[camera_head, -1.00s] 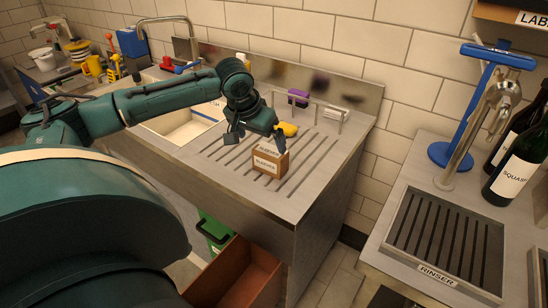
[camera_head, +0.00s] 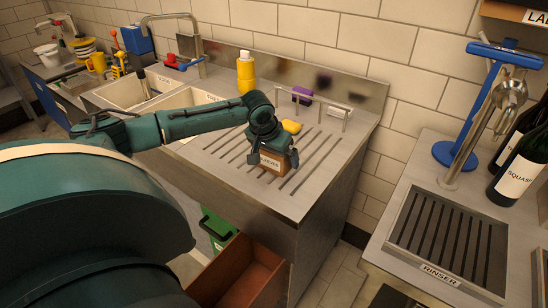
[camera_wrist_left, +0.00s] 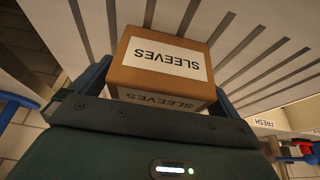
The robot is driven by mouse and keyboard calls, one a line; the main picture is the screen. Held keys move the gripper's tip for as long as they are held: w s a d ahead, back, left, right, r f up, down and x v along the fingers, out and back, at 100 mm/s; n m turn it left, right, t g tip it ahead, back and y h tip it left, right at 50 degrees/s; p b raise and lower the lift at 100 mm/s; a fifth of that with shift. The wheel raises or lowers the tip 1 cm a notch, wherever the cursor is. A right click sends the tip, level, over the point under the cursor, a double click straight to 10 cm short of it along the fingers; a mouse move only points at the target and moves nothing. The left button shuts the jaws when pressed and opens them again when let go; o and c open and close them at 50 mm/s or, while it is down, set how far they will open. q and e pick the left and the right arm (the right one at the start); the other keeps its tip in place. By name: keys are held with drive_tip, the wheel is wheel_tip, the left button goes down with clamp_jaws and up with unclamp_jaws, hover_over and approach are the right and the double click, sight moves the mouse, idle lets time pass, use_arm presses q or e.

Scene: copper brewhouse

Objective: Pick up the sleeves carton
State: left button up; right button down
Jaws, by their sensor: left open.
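The sleeves carton (camera_head: 272,164) is a small brown box with a white label, standing on the slotted steel drainboard (camera_head: 262,190). My left gripper (camera_head: 270,160) is over it, with one finger on either side of the box; its near-left part is partly hidden by the gripper. In the left wrist view the carton (camera_wrist_left: 163,62) sits between the two open fingers, its "SLEEVES" label upside down, with a second label on the face nearer the gripper. Whether the fingers touch the box cannot be told. My right gripper is not in view.
A yellow sponge (camera_head: 291,126) lies just behind the gripper, with a yellow bottle (camera_head: 246,73) and purple item (camera_head: 302,95) farther back. A steel rail (camera_head: 330,108) stands at the back. An open wooden drawer (camera_head: 240,274) is below the drainboard's front.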

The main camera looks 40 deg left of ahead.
use_arm(q)
drive_tip(key=shift+c, duration=0.6)
drive_tip(key=c, duration=0.8)
drive_tip(key=shift+r, duration=0.1)
